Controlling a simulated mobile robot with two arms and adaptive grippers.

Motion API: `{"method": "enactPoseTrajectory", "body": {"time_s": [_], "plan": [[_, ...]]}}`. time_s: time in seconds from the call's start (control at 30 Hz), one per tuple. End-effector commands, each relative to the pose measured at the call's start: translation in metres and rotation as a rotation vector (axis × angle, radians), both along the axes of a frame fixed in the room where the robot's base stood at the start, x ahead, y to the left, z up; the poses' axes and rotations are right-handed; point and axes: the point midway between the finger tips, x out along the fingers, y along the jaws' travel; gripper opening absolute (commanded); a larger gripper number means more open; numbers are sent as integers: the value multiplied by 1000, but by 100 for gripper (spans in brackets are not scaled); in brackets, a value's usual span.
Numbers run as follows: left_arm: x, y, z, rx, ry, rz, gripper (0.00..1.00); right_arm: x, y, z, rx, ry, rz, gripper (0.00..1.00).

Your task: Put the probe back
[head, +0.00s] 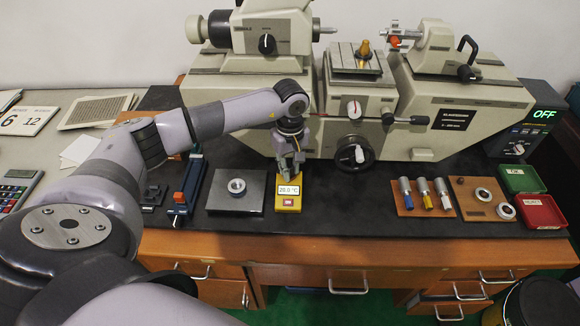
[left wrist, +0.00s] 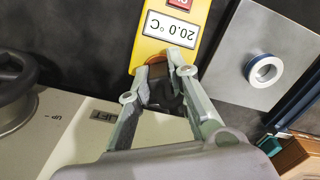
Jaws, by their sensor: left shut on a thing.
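The yellow thermometer unit (head: 289,205) lies on the dark mat and its display reads 20.0 °C. It also shows in the left wrist view (left wrist: 148,55). My left gripper (head: 291,172) is at the unit's far end, pointing down. In the left wrist view the fingers (left wrist: 165,88) are shut on a dark piece, which seems to be the probe (left wrist: 166,96). The probe is partly hidden by the fingers. An orange-brown round part shows just beyond it at the unit's end. I cannot tell whether the probe touches the unit. My right gripper is not in view.
A grey plate (head: 223,205) with a bearing ring (head: 236,187) lies left of the unit. The large measuring machine (head: 450,110) stands close behind. Gauges on a wooden board (head: 410,206), green bin (head: 524,178) and red bin (head: 540,211) are at right. Mat between unit and board is clear.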

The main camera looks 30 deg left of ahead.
Motion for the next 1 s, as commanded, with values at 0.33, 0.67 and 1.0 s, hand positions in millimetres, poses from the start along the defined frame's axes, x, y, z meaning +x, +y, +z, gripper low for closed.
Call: {"method": "enactPoseTrajectory", "body": {"time_s": [0.33,0.67,1.0], "plan": [[0,0,-3,0,-1,0,0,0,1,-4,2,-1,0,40],[0,0,-3,0,0,0,38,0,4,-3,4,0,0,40],[0,0,-3,0,0,0,41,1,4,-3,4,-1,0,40]]}}
